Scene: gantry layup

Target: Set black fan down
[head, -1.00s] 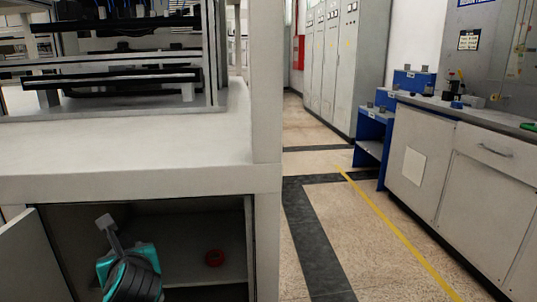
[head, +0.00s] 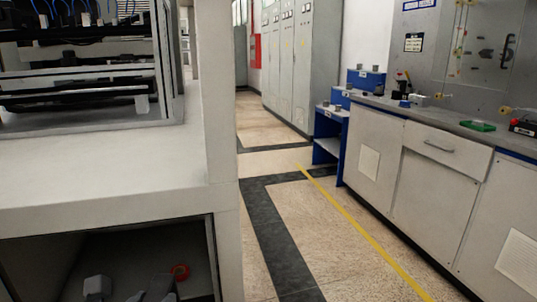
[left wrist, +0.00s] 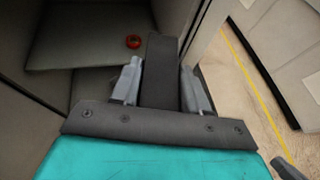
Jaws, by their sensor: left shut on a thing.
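My left gripper (left wrist: 165,88) is shut on a dark, flat-sided block, the black fan (left wrist: 161,70), which sticks out between its two grey fingers in the left wrist view. The fan's far end points into the open cabinet beneath the worktop. In the head view only the grey finger parts of my left gripper (head: 130,288) show at the bottom edge, in front of the cabinet opening. I cannot make out the fan there. Whether the fan touches the cabinet shelf is unclear.
A red ring (head: 180,271) lies on the cabinet shelf (left wrist: 85,45), beyond the fan. The cabinet's right side post (head: 228,255) stands close to the gripper. The white worktop (head: 100,180) is bare in front of a dark rack. Open floor and a counter (head: 445,185) lie right.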

